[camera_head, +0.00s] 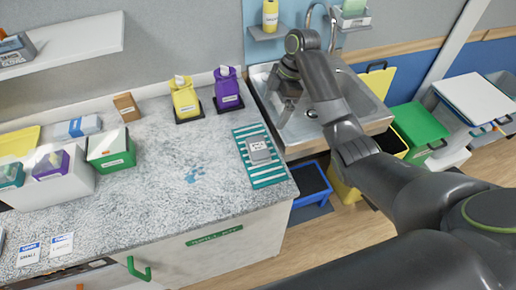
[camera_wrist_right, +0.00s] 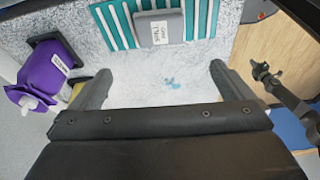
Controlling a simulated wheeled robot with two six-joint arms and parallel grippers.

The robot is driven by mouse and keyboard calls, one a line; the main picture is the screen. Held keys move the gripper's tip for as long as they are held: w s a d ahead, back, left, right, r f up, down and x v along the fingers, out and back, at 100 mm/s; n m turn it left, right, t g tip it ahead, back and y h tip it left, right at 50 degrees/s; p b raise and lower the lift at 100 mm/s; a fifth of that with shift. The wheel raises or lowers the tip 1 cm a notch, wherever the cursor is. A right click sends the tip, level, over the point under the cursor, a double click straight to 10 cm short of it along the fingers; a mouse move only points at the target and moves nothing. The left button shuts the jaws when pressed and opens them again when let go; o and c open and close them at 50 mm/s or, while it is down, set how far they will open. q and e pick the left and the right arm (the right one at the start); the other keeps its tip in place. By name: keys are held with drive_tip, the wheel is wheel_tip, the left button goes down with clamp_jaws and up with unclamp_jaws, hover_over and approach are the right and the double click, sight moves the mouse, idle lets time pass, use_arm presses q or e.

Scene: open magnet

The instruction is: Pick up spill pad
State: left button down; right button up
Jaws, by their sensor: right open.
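A small grey block or pad (camera_head: 258,149) with a white label lies on a teal-and-white striped cloth (camera_head: 265,182) at the counter's right edge. The label is too small to read surely, so I cannot tell whether this is the spill pad. Both also show at the top of the right wrist view, the grey pad (camera_wrist_right: 160,29) and the striped cloth (camera_wrist_right: 108,20). My right gripper (camera_head: 288,100) is open and empty, above the sink edge to the right of the cloth. Its two fingers (camera_wrist_right: 160,82) stand wide apart. My left gripper is not in view.
A blue spill (camera_head: 194,174) marks the speckled counter (camera_head: 150,205). Yellow (camera_head: 185,98) and purple (camera_head: 228,90) bottles stand at the back. The sink (camera_head: 345,100) is on the right. Boxes (camera_head: 111,150) crowd the left. The counter's middle is clear.

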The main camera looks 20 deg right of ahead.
drive_tip(key=b, duration=0.8)
hover_over(259, 146)
drive_tip(key=d, duration=0.2)
wheel_tip(259, 146, down, 9)
drive_tip(key=shift+f, duration=0.2)
drive_tip(key=shift+a+f+p, duration=0.25)
drive_tip(key=shift+f+p, duration=0.05)
drive_tip(key=shift+p, duration=0.25)
drive_tip(key=shift+a+f, duration=0.15)
drive_tip(key=shift+f, duration=0.55)
drive_tip(key=p+x, duration=0.1)
drive_tip(key=x, duration=0.1)
drive_tip(key=p+x, duration=0.1)
drive_tip(key=x, duration=0.1)
drive_tip(key=shift+s+f, duration=0.1)
drive_tip(key=shift+f, duration=0.65)
drive_tip(key=shift+c, duration=0.4)
